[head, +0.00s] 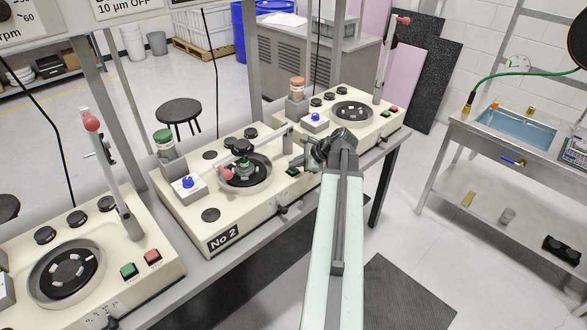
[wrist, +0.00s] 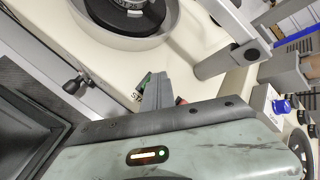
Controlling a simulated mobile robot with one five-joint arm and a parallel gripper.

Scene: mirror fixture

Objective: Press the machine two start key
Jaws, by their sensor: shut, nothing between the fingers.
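Machine No 2 (head: 185,215) is the cream machine in the middle of the bench, with a "No 2" label on its front. Its green start key (head: 291,171) shows at the right end of its top, just below and left of my gripper (head: 303,161). In the wrist view the green key (wrist: 144,82) lies beside the tips of my gripper (wrist: 157,80), with part of the start label visible. My fingers are together and empty. A red key (wrist: 180,100) is mostly hidden behind them. I cannot tell whether the tips touch the green key.
A similar machine (head: 150,275) stands at left with green and red keys, another (head: 370,128) at right. A sink table (head: 480,135) is at far right. The floor between is mostly clear.

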